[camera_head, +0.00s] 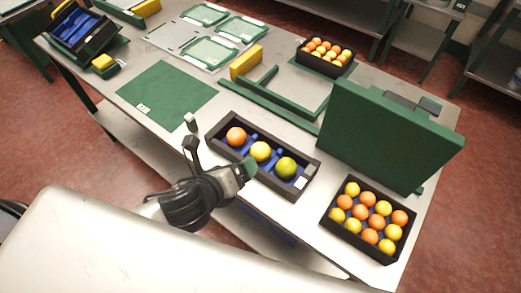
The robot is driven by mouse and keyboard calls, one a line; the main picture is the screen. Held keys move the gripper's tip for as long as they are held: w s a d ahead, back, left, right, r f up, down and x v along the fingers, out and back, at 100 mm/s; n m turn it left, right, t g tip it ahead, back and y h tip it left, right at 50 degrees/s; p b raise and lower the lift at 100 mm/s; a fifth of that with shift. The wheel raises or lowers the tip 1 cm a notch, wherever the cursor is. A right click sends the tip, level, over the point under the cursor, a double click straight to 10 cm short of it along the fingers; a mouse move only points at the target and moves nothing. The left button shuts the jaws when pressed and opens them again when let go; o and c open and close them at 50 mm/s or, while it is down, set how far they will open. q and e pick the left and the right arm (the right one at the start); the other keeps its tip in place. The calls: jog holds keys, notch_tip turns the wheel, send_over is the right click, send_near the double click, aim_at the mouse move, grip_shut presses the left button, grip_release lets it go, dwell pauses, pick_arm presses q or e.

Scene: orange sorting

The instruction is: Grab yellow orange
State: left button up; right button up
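A black tray (219,147) with a blue insert stands at the table's front edge and holds three fruits in a row. An orange one (236,136) is on the left, the yellow orange (260,151) in the middle, and a green one (286,167) on the right. My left gripper (220,146) is open and empty at the tray's near side. One finger is left of the tray; the other, with a greenish tip, overlaps its near edge in the picture, below the yellow orange. I cannot tell whether it touches. My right gripper is not in view.
A black crate (324,219) of orange and yellow fruits stands at the right front, and another crate (300,61) of fruits at the back. A tall green panel (388,135) stands right of the tray. A flat green mat (166,95) lies to the left.

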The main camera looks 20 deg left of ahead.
aim_at(257, 151)
pick_arm(q)
jog(key=w+m, duration=0.1)
jog(key=m, duration=0.2)
jog(key=w+d+f+m+h, duration=0.1)
jog(key=w+m, duration=0.1)
jog(key=m, duration=0.1)
jog(key=w+f+m+h, duration=0.1)
jog(key=m, duration=0.2)
jog(key=shift+w+d, duration=0.35)
jog(key=x, duration=0.3)
jog(key=p+x, duration=0.1)
jog(key=x, duration=0.1)
jog(key=shift+w+a+f, duration=0.25)
jog(key=shift+w+f, duration=0.1)
jog(key=c, duration=1.2)
jog(key=shift+c, duration=0.2)
jog(key=shift+r, duration=0.15)
